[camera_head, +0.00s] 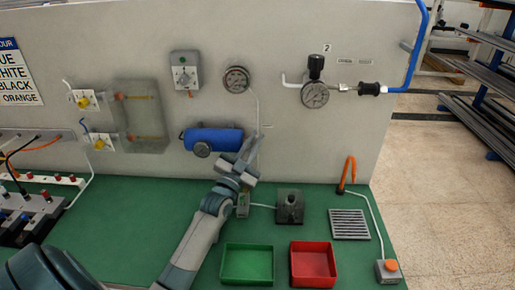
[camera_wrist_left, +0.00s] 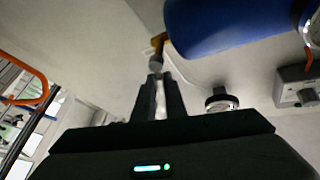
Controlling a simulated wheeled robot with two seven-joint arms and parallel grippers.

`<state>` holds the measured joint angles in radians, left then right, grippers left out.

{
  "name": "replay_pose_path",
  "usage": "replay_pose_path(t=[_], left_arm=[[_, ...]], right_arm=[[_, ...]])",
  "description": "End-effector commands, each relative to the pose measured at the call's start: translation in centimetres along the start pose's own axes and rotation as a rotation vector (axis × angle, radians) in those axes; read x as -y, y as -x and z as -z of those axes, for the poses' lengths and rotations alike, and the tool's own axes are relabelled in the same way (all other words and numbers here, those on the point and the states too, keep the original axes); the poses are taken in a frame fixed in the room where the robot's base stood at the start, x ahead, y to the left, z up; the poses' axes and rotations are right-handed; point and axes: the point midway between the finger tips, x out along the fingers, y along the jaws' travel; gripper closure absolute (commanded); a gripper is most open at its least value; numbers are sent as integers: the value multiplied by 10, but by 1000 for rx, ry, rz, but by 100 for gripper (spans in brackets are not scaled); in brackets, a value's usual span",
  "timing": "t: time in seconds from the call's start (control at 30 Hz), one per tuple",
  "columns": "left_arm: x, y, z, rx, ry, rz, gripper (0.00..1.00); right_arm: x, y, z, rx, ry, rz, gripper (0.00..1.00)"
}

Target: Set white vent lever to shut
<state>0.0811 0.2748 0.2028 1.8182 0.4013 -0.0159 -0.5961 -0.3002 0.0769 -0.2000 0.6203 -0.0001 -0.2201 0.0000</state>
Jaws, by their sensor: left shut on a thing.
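My left gripper (camera_head: 247,147) is at the right end of the blue cylinder (camera_head: 212,139) on the wall panel. In the left wrist view, the gripper (camera_wrist_left: 159,82) points at a brass fitting (camera_wrist_left: 159,41) beside the blue cylinder (camera_wrist_left: 220,25). A small pale piece, which looks like the white vent lever (camera_wrist_left: 155,63), hangs below the fitting at the fingertips. The fingers are close together on it, and they hide part of it. In the head view, the gripper covers the lever. My right gripper is out of view.
A gauge (camera_head: 236,79) with a thin pale line is above the gripper. A grey box with a dial (camera_head: 185,73) is at upper left. On the green bench are a green tray (camera_head: 247,264), a red tray (camera_head: 313,264), a dark block (camera_head: 289,206) and a grille (camera_head: 349,224).

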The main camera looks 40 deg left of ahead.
Motion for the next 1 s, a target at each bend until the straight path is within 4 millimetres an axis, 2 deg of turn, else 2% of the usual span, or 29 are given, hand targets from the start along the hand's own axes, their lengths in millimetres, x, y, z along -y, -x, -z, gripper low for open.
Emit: replay_pose_path(t=[0.1,0.5,1.0], left_arm=[[2,2,-3,-23,100,54,100],[14,5,-3,-87,350,190,100],[18,6,-3,-105,421,228,100]], right_arm=[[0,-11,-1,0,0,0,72],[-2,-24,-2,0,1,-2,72],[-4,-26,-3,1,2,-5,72]])
